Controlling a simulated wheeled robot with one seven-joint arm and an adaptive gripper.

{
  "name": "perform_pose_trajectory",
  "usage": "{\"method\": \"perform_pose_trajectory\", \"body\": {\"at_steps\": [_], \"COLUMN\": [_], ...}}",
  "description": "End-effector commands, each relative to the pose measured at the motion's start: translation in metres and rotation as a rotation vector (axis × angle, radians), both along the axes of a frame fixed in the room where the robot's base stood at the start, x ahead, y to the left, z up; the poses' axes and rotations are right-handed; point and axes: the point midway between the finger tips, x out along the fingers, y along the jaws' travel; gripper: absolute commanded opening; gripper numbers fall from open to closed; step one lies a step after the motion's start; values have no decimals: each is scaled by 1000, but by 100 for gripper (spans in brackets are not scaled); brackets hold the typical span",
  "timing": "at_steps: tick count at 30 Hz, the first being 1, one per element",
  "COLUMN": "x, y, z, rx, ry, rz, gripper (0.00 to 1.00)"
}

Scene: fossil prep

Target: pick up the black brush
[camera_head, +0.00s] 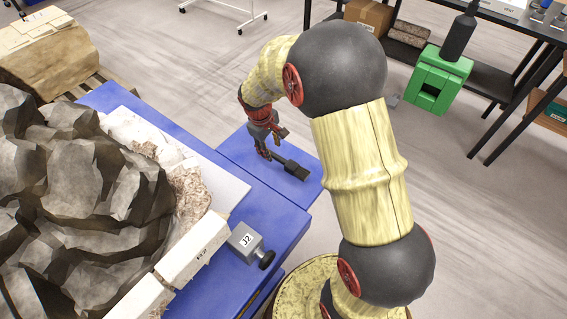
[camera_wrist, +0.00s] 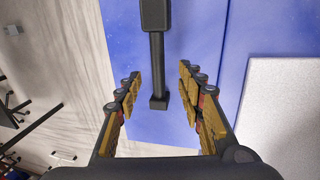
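The black brush lies on the blue table surface near its edge. In the head view its wide end (camera_head: 296,171) points right, and its handle runs left toward my gripper (camera_head: 270,145). In the wrist view the brush handle (camera_wrist: 157,72) runs down from the wide end at the top edge. The handle's end lies between the fingers of my gripper (camera_wrist: 158,90), with a gap on both sides. My gripper is open and holds nothing. Contact with the brush is not seen.
A large rock (camera_head: 75,190) and a pale slab (camera_head: 225,183) lie to the left.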

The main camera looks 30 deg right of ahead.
Motion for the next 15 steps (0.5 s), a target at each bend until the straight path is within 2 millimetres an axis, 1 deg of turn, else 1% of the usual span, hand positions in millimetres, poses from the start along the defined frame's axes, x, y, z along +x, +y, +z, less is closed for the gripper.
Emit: {"method": "perform_pose_trajectory", "body": {"at_steps": [5,12,15], "x": [1,3,4], "y": [-4,-13,-14], "z": [-14,-48,-52], "rx": [0,1,1], "ry": [0,0,-1], "rz": [-1,-2,-2], "gripper": [38,38,38]}}
